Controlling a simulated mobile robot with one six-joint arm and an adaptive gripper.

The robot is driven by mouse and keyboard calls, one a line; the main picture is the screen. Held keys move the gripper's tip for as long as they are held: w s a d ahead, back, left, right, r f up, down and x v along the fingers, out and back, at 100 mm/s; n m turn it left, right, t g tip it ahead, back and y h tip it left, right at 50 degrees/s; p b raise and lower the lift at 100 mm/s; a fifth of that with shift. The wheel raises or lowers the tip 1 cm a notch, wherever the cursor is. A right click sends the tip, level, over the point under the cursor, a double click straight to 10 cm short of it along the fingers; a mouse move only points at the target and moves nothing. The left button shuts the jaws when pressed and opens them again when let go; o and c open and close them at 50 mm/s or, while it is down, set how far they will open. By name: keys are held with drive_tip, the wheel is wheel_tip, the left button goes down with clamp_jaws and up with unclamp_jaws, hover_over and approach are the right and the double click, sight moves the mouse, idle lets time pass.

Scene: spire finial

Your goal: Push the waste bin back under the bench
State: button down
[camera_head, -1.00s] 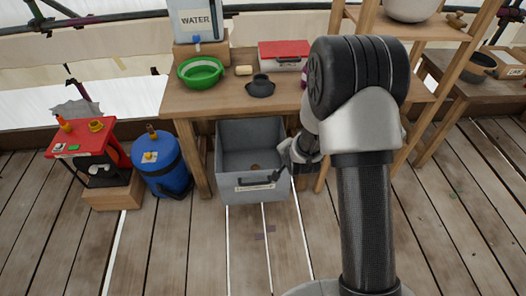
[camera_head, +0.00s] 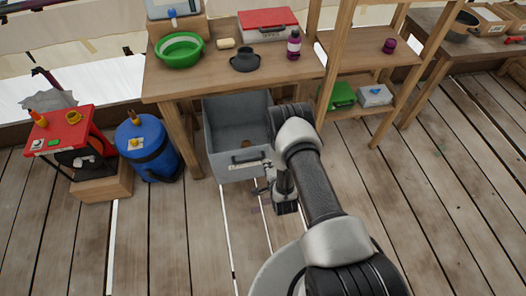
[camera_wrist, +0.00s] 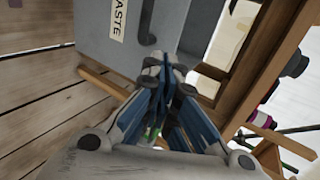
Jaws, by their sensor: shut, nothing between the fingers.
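The waste bin (camera_head: 222,168) is a grey open box with a dark front handle and a white label. It stands on the deck at the front of the wooden bench (camera_head: 178,88), partly under its top, between the legs. In the wrist view its grey wall (camera_wrist: 100,35) with the label "WASTE" fills the upper left. My gripper (camera_head: 262,190) is low at the bin's front right corner, partly hidden by my arm in the head view. In the wrist view its blue-padded fingers (camera_wrist: 158,85) are together and empty, close to the bin; I cannot tell whether they touch.
A blue drum (camera_head: 148,155) and a red-topped stand (camera_head: 60,132) are left of the bin. A wooden shelf unit (camera_head: 372,60) stands to the right. A green basin (camera_head: 180,62) and a purple bottle (camera_head: 294,45) are on the bench. The deck in front is clear.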

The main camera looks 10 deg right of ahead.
drive_tip(key=b, duration=0.3)
approach(262, 147)
wheel_tip(262, 147, down, 4)
drive_tip(key=w, duration=0.2)
drive_tip(key=shift+w+r+b, duration=0.15)
drive_tip(key=shift+w+b, duration=0.05)
drive_tip(key=shift+w, duration=0.4)
drive_tip(key=shift+w+r+b, duration=0.15)
drive_tip(key=shift+w, duration=0.45)
drive_tip(key=shift+w+r, duration=0.1)
drive_tip(key=shift+w, duration=0.45)
drive_tip(key=shift+r, duration=0.1)
